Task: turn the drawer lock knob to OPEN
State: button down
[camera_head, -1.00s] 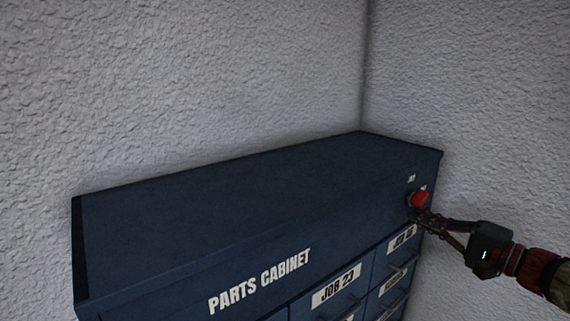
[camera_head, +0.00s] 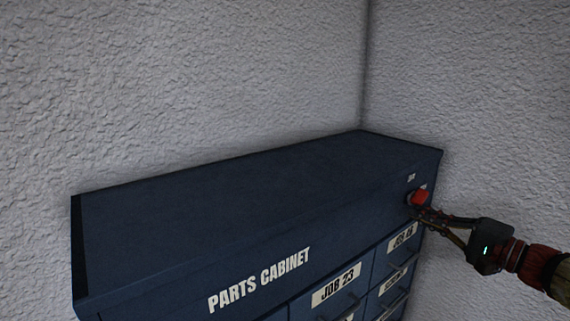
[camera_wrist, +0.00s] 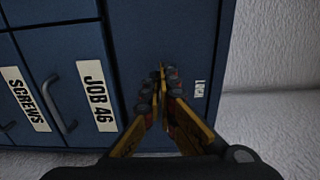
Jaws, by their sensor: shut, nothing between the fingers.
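The red lock knob (camera_head: 420,198) sits on the upper right of the front of the blue parts cabinet (camera_head: 220,200). My gripper (camera_head: 415,212) is at the knob's lower edge in the head view; whether it touches the knob I cannot tell. In the wrist view my gripper (camera_wrist: 161,77) is shut with its fingertips together in front of the blue panel, and the knob does not show clearly there. A small pale label (camera_head: 411,178) is above the knob. A pale label beside the fingers (camera_wrist: 200,88) is too small to read surely.
Drawers with handles lie below the knob, marked JOB 23 (camera_head: 338,288) and JOB 46 (camera_wrist: 95,95); a SCREWS label (camera_wrist: 25,98) shows in the wrist view. Rough grey walls (camera_head: 480,80) stand close behind and to the right of the cabinet. The cabinet top is bare.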

jog(key=shift+w+d+r, duration=0.1)
jog(key=shift+w+d, duration=0.05)
jog(key=shift+d, duration=0.05)
dwell(0.6)
jog(key=shift+r+b, duration=0.15)
jog(key=shift+b, duration=0.6)
jog(key=shift+a+b, duration=0.1)
jog(key=shift+b, duration=0.35)
jog(key=b+v, duration=0.2)
jog(key=v, duration=0.4)
jog(key=shift+s+a, duration=0.2)
jog(key=shift+s, duration=0.1)
